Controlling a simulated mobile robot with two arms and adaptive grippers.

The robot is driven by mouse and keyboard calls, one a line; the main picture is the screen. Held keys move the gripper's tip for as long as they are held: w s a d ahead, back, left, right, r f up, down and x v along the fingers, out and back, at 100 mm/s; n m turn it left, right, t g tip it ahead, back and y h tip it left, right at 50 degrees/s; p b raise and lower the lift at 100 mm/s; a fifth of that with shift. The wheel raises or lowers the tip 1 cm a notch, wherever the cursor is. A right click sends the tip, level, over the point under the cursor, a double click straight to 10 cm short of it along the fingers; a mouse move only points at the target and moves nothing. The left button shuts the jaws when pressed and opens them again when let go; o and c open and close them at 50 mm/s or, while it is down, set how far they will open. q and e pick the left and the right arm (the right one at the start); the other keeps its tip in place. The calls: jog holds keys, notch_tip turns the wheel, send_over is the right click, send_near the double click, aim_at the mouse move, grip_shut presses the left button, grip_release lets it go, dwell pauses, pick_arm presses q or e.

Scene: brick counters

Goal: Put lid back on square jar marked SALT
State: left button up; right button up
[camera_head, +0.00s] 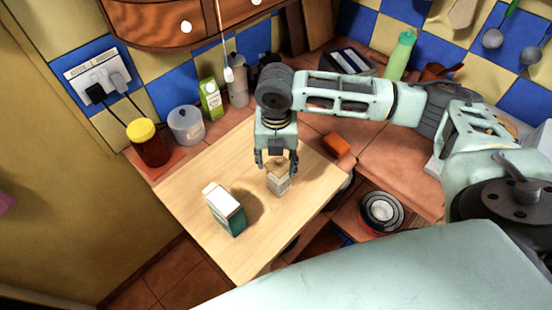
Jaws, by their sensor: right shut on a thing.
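A small square pale jar (279,185) stands upright on the light wooden board; its SALT marking cannot be read from here. My right gripper (277,163) points down right over the jar, with its fingers shut on a small tan lid (280,164). The lid is at the jar's top; I cannot tell whether it touches the rim or sits just above it. The fingers hide part of the lid. My left gripper is not in view.
A white and teal carton (227,210) stands on the wooden board (190,187) to the left of the jar. An orange block (336,145) lies behind right. A yellow-lidded jar (149,146) and a grey canister (186,126) stand at the back left. The board's front is clear.

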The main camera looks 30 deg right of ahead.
jog(key=shift+p, duration=0.35)
jog(key=shift+f+p, duration=0.35)
jog(key=shift+p, duration=0.05)
dwell(0.8)
jog(key=o, duration=1.1)
jog(key=shift+o, duration=0.3)
jog(key=o, duration=0.4)
jog(key=shift+r, duration=0.1)
